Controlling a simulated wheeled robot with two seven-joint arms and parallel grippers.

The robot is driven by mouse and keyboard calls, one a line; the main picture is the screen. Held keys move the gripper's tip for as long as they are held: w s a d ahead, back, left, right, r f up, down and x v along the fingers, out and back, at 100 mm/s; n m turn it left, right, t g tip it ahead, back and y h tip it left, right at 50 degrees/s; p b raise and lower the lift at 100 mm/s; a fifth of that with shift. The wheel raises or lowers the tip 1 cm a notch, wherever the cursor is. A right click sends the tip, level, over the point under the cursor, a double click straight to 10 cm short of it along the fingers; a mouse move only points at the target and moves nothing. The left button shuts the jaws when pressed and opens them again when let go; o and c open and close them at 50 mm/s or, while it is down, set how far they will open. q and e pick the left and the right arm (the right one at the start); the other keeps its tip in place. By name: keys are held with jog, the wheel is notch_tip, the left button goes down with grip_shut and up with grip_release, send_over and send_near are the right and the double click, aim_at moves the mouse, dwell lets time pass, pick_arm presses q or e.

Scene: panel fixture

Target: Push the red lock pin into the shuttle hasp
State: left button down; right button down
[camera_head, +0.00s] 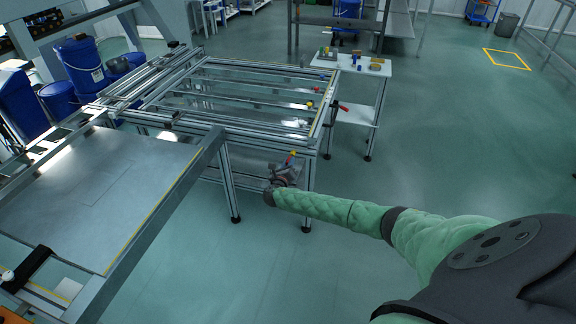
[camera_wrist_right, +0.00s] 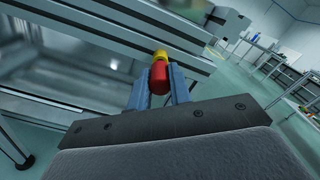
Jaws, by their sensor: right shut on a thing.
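The red lock pin (camera_wrist_right: 159,78) is between the two blue-grey fingers of my right gripper (camera_wrist_right: 159,88), which is shut on it. A yellow piece (camera_wrist_right: 161,55) shows just beyond the red part; I cannot tell whether they are joined. In the head view my right gripper (camera_head: 287,165) is small, at the near right corner of the metal frame table, with red and yellow at its tip. I cannot pick out the shuttle hasp for certain. My left gripper is not in view.
The aluminium frame table (camera_head: 228,133) has rails and several coloured knobs along its right side. A red handle (camera_head: 342,107) sticks out there. A white side table (camera_head: 352,64) with small parts stands behind. A flat panel (camera_head: 100,185) lies at left. Floor to the right is clear.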

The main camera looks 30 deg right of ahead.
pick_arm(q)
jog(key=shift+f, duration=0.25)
pick_arm(e)
jog(key=shift+x, duration=0.85)
jog(key=c, duration=1.2)
grip_release()
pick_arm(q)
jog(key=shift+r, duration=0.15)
pick_arm(e)
jog(key=shift+a, duration=0.1)
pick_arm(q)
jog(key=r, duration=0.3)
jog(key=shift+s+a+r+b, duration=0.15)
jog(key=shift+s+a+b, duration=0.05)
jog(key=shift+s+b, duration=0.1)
pick_arm(e)
jog(key=v, duration=0.7)
jog(key=shift+s+a, duration=0.25)
